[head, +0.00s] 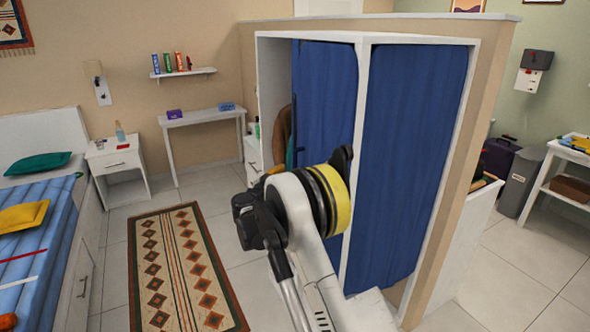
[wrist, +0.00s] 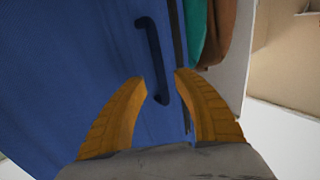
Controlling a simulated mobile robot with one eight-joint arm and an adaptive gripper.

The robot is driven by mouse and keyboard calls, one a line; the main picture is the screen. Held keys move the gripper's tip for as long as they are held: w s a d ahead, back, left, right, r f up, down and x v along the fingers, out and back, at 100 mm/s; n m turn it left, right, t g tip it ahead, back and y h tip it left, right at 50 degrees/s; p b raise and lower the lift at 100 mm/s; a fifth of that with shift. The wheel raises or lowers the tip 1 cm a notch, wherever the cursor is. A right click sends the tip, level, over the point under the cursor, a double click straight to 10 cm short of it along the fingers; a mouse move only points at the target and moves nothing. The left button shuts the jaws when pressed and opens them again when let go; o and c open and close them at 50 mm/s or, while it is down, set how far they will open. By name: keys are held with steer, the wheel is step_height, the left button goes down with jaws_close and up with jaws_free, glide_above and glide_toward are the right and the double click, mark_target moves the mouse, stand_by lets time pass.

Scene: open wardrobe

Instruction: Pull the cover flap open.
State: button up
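The cover flap (head: 322,105) is a blue, curtain-like panel on the left bay of the white wardrobe. It fills the wrist view (wrist: 80,60) on the left. Its dark handle, a vertical bar, shows near the flap's left edge in the head view (head: 294,128) and in the wrist view (wrist: 154,50). My gripper (wrist: 160,77) has two orange fingers spread apart. The lower part of the handle appears between the fingertips; I cannot tell whether they touch it. In the head view my arm hides most of the gripper.
Brown clothing (head: 283,138) and teal clothing (wrist: 196,25) show beside the flap's edge. A second blue panel (head: 410,150) covers the right bay. Open floor and a patterned rug (head: 182,270) lie to the left, with a bed (head: 45,250) beyond.

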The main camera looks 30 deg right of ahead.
mark_target(294, 167)
steer(key=shift+b+x, duration=0.4)
steer(key=shift+x, duration=1.95)
jaws_close()
